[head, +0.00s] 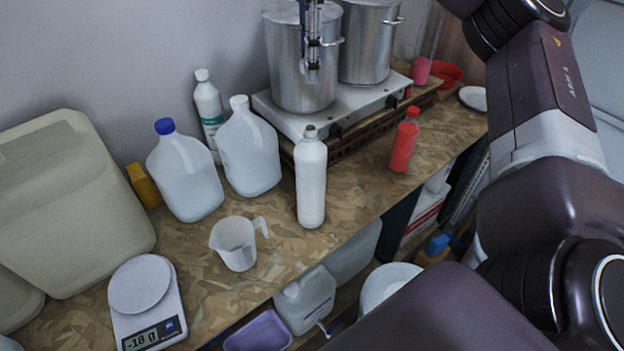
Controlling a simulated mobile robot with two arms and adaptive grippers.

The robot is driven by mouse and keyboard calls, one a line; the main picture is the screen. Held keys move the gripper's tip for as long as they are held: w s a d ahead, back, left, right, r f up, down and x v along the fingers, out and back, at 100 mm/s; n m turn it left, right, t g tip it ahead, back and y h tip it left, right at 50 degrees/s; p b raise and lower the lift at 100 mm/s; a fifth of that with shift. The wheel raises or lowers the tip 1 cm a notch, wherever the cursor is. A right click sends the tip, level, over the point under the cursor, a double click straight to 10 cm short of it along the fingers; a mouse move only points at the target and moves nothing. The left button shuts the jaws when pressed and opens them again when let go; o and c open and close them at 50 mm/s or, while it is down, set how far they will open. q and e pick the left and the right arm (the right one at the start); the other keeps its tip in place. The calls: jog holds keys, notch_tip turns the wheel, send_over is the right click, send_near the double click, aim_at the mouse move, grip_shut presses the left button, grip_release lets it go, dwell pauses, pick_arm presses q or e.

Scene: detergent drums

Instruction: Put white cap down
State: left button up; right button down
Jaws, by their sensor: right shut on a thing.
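My right gripper (313,66) hangs down at the top centre, in front of the left steel pot (285,75). It looks small and narrow here, and its fingers are close together. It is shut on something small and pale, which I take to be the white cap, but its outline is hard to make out. A clear jug (248,155) has a white cap (239,102) on its neck. A white bottle behind it (208,108) also has a white cap on top. My left gripper is not in view.
A blue-capped jug (186,178), white bottle (311,185), measuring cup (236,243), scale (146,300) reading -18 g and red bottle (404,143) stand on the chipboard bench (355,190). The pots stand on a burner (290,122). Bare bench shows right of the white bottle.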

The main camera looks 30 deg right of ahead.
dwell(0.3)
jog(key=s+a+f+n+b, duration=0.3)
jog(key=f+n, duration=0.4)
jog(key=f, duration=0.3)
jog(key=s+a+f+n+b, duration=0.4)
jog(key=a+f+n+b, duration=0.2)
jog(key=f+n, duration=0.2)
jog(key=s+a+f+n+b, duration=0.4)
jog(key=f+n, duration=0.3)
jog(key=f, duration=0.6)
jog(key=shift+a+n+b, duration=0.15)
jog(key=shift+n+b, duration=0.25)
jog(key=shift+b, duration=0.35)
